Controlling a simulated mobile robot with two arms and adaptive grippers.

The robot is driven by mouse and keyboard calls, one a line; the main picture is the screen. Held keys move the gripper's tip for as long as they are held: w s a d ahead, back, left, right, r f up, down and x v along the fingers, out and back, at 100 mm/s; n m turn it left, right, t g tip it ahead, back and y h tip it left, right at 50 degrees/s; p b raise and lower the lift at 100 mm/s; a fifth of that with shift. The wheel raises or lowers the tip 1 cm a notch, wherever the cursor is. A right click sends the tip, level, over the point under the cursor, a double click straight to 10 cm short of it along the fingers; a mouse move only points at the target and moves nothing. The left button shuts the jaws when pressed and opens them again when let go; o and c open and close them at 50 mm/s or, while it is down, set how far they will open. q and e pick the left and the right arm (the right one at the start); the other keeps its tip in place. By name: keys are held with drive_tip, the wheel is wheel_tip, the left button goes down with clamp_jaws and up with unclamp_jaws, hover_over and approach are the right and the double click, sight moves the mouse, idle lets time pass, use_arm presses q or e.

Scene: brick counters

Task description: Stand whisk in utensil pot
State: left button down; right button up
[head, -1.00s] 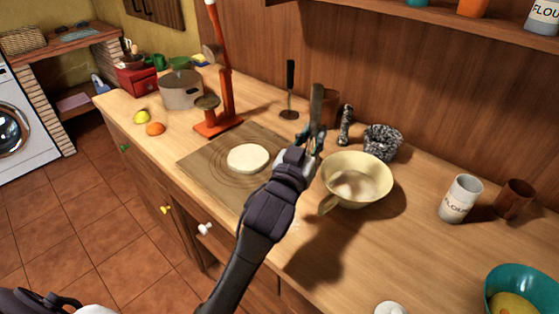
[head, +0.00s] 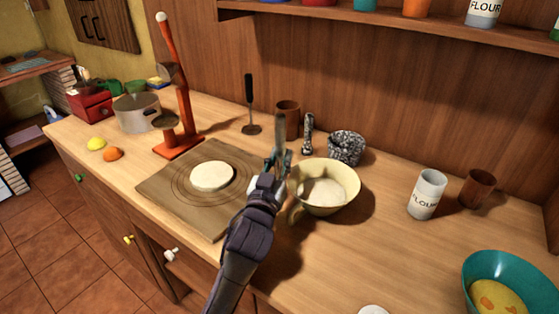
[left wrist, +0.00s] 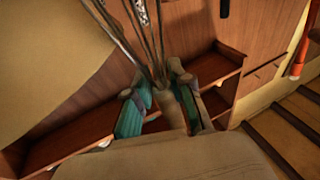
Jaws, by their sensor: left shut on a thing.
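My left gripper (head: 278,160) is shut on the whisk. A grey-tan length of the whisk (head: 281,129) stands up above the fingers in the head view. In the left wrist view its metal wires (left wrist: 155,35) run up from between the teal-padded fingers (left wrist: 168,108). A brown pot (head: 287,108), which looks like the utensil pot, stands against the back wall. In the head view it is behind the whisk, which partly covers its lower part. I cannot tell the exact gap between them. The right gripper is not in view.
A cream bowl (head: 343,181) is right of my gripper. A speckled pot (head: 346,150) and a speckled upright piece (head: 308,135) stand behind it. A board with dough (head: 211,177) lies left. A flour jar (head: 427,194) and brown cup (head: 478,188) are right.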

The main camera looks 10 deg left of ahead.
use_arm(q)
drive_tip(key=shift+f, duration=0.2)
drive_tip(key=c, duration=1)
unclamp_jaws()
drive_tip(key=shift+r, duration=0.2)
